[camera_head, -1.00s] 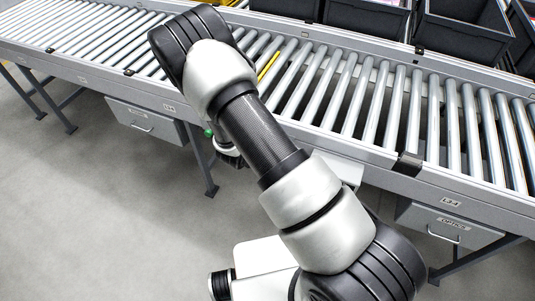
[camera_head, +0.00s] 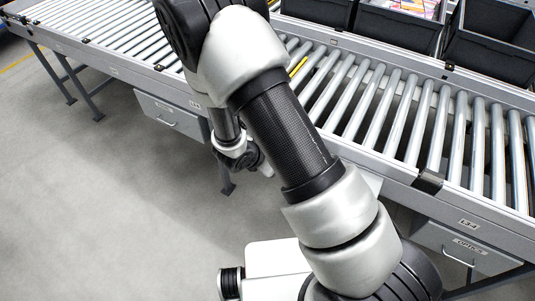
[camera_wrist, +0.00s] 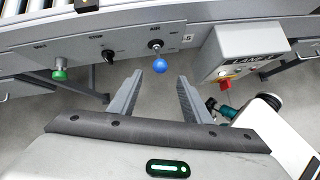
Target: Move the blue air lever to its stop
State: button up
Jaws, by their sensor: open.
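The blue air lever shows in the wrist view as a round blue knob (camera_wrist: 160,66) on a short dark stem, fixed to the grey panel (camera_wrist: 128,45) on the conveyor's side. The knob hangs below its mount. My gripper (camera_wrist: 160,84) is open and empty, its two grey fingers pointing at the panel. The knob appears between and just beyond the fingertips, with no contact visible. In the head view the lever and the fingers are hidden behind my arm.
Left of the lever are a black knob (camera_wrist: 108,56) and a green knob (camera_wrist: 59,74). To its right a grey control box (camera_wrist: 240,50) with a red button (camera_wrist: 225,84) juts out. In the head view, roller conveyor (camera_head: 400,115), dark bins (camera_head: 400,25) and drawers (camera_head: 170,115) surround my arm.

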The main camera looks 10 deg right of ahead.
jog(key=v, duration=0.6)
jog(key=shift+p, duration=0.35)
jog(key=shift+r, duration=0.2)
jog(key=s+d+r+m+g+p, duration=0.1)
jog(key=d+r+m, duration=0.25)
jog(key=r, duration=0.35)
jog(key=s+d+r+m+p, duration=0.25)
jog(key=r+m, duration=0.25)
jog(key=r, duration=0.3)
jog(key=d+r+m+g, duration=0.1)
jog(key=d+r+m, duration=0.35)
jog(key=r, duration=0.25)
jog(key=s+a+r+m+t+y+p, duration=0.1)
jog(key=s+r+m+y+p, duration=0.1)
jog(key=s+r+m, duration=0.4)
jog(key=s+a+r+m+y+p, duration=0.1)
jog(key=s+r+m+y+p, duration=0.1)
jog(key=s+r+m, duration=0.4)
notch_tip(320, 180, up, 5)
jog(key=shift+s+r+t+y, duration=0.2)
jog(key=shift+s+t+y, duration=0.3)
jog(key=shift+y, duration=0.3)
jog(key=shift+a, duration=0.1)
